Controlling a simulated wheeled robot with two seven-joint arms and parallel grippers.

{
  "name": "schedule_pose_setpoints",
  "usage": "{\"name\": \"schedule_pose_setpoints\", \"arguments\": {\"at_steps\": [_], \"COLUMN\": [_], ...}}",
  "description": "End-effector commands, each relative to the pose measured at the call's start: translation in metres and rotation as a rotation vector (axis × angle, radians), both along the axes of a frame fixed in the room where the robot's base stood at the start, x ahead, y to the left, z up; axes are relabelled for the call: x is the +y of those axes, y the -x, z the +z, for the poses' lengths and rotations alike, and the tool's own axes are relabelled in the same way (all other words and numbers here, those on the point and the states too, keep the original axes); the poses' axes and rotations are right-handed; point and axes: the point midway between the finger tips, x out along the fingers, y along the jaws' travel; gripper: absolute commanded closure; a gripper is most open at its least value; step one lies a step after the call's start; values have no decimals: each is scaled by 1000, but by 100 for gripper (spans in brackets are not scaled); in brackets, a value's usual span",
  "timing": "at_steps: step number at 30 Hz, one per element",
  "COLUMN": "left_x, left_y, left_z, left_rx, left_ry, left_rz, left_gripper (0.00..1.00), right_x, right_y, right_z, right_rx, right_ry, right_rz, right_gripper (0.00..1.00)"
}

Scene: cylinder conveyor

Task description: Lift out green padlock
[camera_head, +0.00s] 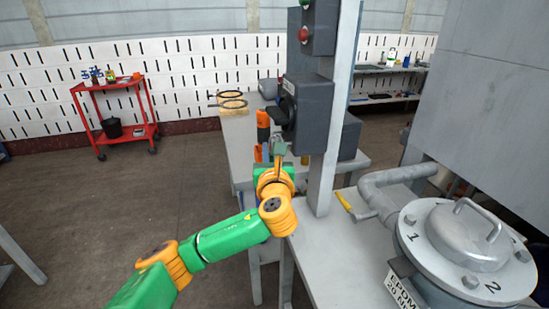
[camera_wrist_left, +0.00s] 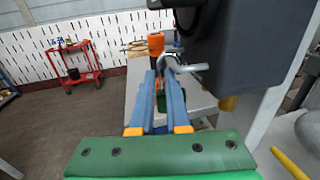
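A small green body, which looks like the padlock (camera_wrist_left: 161,101), shows in the left wrist view between the fingers of my left gripper (camera_wrist_left: 162,76). Most of it is hidden by the blue-grey fingers. A bright grey metal part (camera_wrist_left: 187,67) lies at the fingertips and reaches to the right; I cannot tell whether it is a shackle or a lever. In the head view my left gripper (camera_head: 279,147) is just below the dark knob of the switch box (camera_head: 307,112). A narrow gap shows between the fingers; contact with the padlock is unclear. My right gripper is out of view.
The switch box hangs on a grey post (camera_head: 331,120), close on the right. An orange tool (camera_head: 263,125) stands behind on the grey table. A lidded metal vessel (camera_head: 467,248) and a yellow-handled item (camera_head: 344,203) are to the right. A red cart (camera_head: 118,114) is far left.

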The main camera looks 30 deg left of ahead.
Motion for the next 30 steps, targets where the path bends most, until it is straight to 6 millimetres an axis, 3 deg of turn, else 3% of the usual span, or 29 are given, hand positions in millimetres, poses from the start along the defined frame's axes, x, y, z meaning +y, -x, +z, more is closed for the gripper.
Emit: {"name": "schedule_pose_setpoints", "arguments": {"at_steps": [7, 9, 30], "left_x": [1, 1, 1], "left_y": [-2, -1, -2], "left_z": [0, 0, -1], "left_rx": [0, 0, 2], "left_ry": [1, 1, 3], "left_rz": [-1, -1, -2], "left_gripper": [86, 100, 100], "right_x": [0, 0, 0], "right_y": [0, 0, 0], "right_z": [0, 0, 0], "right_rx": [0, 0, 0], "right_ry": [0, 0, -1], "right_rz": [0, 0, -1], "right_gripper": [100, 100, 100]}}
